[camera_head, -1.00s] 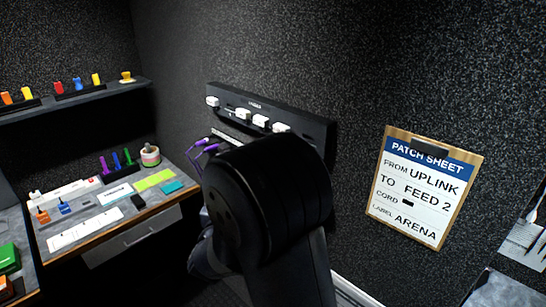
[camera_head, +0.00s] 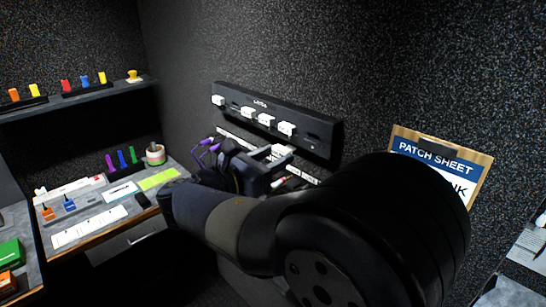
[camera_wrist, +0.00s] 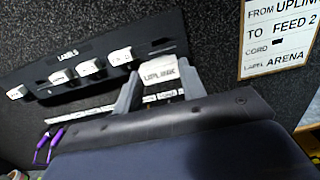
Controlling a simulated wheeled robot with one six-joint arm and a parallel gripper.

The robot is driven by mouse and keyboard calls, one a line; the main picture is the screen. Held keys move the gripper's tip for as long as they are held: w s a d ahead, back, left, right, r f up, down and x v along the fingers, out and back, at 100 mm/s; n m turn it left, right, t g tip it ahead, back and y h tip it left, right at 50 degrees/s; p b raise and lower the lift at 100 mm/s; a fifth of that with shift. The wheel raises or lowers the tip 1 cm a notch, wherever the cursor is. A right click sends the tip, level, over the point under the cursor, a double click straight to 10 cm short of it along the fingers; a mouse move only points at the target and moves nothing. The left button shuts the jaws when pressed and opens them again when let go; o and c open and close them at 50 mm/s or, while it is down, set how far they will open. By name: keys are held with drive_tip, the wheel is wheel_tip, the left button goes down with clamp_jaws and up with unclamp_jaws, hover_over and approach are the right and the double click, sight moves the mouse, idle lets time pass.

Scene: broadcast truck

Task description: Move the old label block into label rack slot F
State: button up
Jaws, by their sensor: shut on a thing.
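My gripper (camera_wrist: 158,84) is shut on a white label block (camera_wrist: 160,72) that reads UPLINK. In the head view my gripper (camera_head: 277,162) holds the block (camera_head: 282,149) just below the right part of the label rack. The label rack (camera_head: 318,127) is a long black wall panel marked LABELS, bearing several white blocks. It also shows in the wrist view (camera_wrist: 160,43). There is a gap between its leftmost block (camera_head: 218,100) and the others, and a bare stretch right of its rightmost block (camera_head: 287,128). Slot letters are not readable.
A white patch strip (camera_head: 303,173) runs below the rack, with purple cords (camera_head: 208,146) plugged in at its left. A patch sheet (camera_wrist: 279,37) hangs right of the rack. A cluttered desk (camera_head: 95,232) and a shelf (camera_head: 60,104) stand at the left.

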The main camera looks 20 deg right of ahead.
sight(291, 147)
drive_tip(key=shift+p, duration=0.35)
drive_tip(key=shift+p+x, duration=0.35)
drive_tip(key=shift+x, duration=2.45)
drive_tip(key=shift+p, duration=0.55)
drive_tip(key=shift+x, duration=2.05)
drive_tip(key=o, duration=1.4)
drive_tip(key=shift+f, duration=0.1)
drive_tip(key=shift+c, duration=0.2)
drive_tip(key=shift+a, duration=0.1)
drive_tip(key=b+v, duration=0.2)
drive_tip(key=v, duration=0.8)
drive_tip(key=shift+s+a, duration=0.1)
drive_tip(key=shift+a, duration=0.15)
